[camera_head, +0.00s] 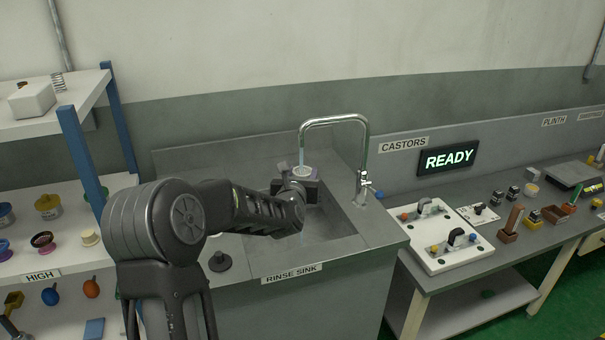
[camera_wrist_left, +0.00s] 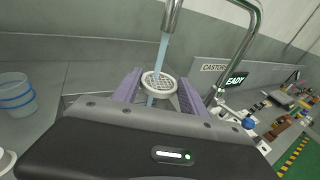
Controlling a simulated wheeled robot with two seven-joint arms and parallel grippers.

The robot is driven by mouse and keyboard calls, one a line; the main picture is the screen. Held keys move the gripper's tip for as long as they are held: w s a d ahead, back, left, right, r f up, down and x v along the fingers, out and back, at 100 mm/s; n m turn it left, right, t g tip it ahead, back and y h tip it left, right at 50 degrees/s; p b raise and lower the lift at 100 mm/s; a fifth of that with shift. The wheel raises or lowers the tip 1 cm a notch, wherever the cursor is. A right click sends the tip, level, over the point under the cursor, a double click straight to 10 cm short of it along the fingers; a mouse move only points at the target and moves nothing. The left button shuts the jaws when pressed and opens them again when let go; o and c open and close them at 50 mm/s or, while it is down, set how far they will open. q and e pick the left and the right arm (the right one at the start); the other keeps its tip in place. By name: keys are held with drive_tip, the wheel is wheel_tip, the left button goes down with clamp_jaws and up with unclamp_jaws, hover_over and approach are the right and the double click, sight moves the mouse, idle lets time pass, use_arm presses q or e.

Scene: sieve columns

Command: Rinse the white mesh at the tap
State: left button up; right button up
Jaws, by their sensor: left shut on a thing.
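The white mesh (camera_wrist_left: 159,85) is a small round disc with a white rim, seen close in the left wrist view. In the head view the mesh (camera_head: 303,170) is small, at the far end of my left arm over the sink. My left gripper (camera_head: 297,184) is shut on the mesh, between its two purple-grey fingers in the left wrist view (camera_wrist_left: 158,88). The chrome tap (camera_head: 335,120) arches above, and a blue stream of water (camera_wrist_left: 161,55) runs from its spout down onto the mesh. My right gripper is not in view.
The rinse sink (camera_head: 335,225) basin lies below my gripper. A dark knobbed object (camera_head: 220,261) stands on the sink's front left ledge. A shelf (camera_head: 30,125) is on the left. A bench with a white board (camera_head: 440,240) and a READY sign (camera_head: 449,158) is on the right.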

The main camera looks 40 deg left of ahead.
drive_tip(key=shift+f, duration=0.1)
use_arm(q)
drive_tip(key=shift+s+d+b, duration=0.75)
drive_tip(key=shift+s+d, duration=0.05)
drive_tip(key=shift+d, duration=0.3)
drive_tip(key=s+d+b, duration=0.2)
drive_tip(key=s+d, duration=0.1)
drive_tip(key=d, duration=0.1)
drive_tip(key=shift+s, duration=0.2)
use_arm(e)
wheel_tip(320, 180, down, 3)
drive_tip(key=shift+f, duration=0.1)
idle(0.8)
use_arm(q)
drive_tip(key=s+d+r+p, duration=0.1)
drive_tip(key=s+d+r, duration=0.2)
drive_tip(key=d+r, duration=0.1)
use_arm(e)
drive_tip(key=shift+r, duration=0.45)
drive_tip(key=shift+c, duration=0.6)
